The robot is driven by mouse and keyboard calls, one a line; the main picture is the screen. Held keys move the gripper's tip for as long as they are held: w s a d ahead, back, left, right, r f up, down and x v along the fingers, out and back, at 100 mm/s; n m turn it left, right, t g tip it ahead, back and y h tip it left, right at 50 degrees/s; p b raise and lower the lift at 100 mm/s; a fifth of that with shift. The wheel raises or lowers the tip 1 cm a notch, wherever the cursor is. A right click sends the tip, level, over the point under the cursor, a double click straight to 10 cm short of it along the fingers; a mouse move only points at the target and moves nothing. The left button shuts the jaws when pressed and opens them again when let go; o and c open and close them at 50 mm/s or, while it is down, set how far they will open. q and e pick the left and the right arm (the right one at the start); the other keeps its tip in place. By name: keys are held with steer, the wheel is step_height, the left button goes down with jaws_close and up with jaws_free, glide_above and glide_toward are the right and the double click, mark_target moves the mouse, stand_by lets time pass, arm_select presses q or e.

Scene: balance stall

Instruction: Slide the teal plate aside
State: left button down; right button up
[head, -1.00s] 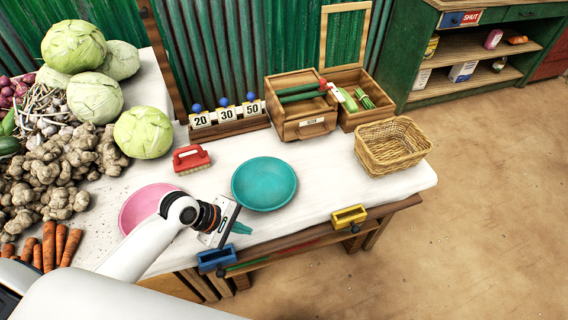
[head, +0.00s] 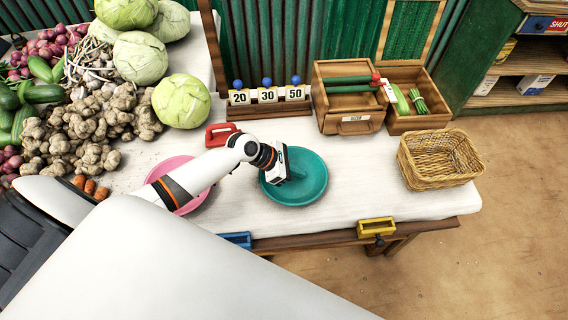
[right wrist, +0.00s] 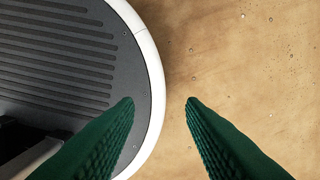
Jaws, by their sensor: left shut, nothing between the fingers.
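The teal plate (head: 311,190) lies on the white-covered table, to the right of the pink plate (head: 188,203). My left gripper (head: 290,176) is over the left part of the teal plate, reaching in from the left. It is shut and holds nothing. Its fingertips blend with the plate's colour, so I cannot tell whether they touch it. My left arm covers part of the pink plate. My right gripper (right wrist: 160,100) is open and empty, with its two green fingers apart above the floor beside my base.
A red brush (head: 220,134) lies behind the pink plate. The number rack (head: 268,110), a wooden box (head: 350,122) and a wicker basket (head: 438,180) stand behind and to the right. The white cloth right of the teal plate is clear.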

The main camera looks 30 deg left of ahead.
mark_target(320, 174)
arm_select(q)
steer(key=w+d, duration=0.2)
steer(key=d, duration=0.1)
steer(key=shift+w+d+f, duration=0.1)
steer(key=shift+w+d, duration=0.05)
steer(key=shift+d, duration=0.05)
arm_select(e)
steer(key=shift+w+r, duration=0.3)
steer(key=shift+w, duration=0.35)
steer(key=shift+s, duration=0.1)
arm_select(q)
steer(key=shift+d+p, duration=0.1)
steer(key=shift+p, duration=0.25)
arm_select(e)
steer(key=shift+r, duration=0.1)
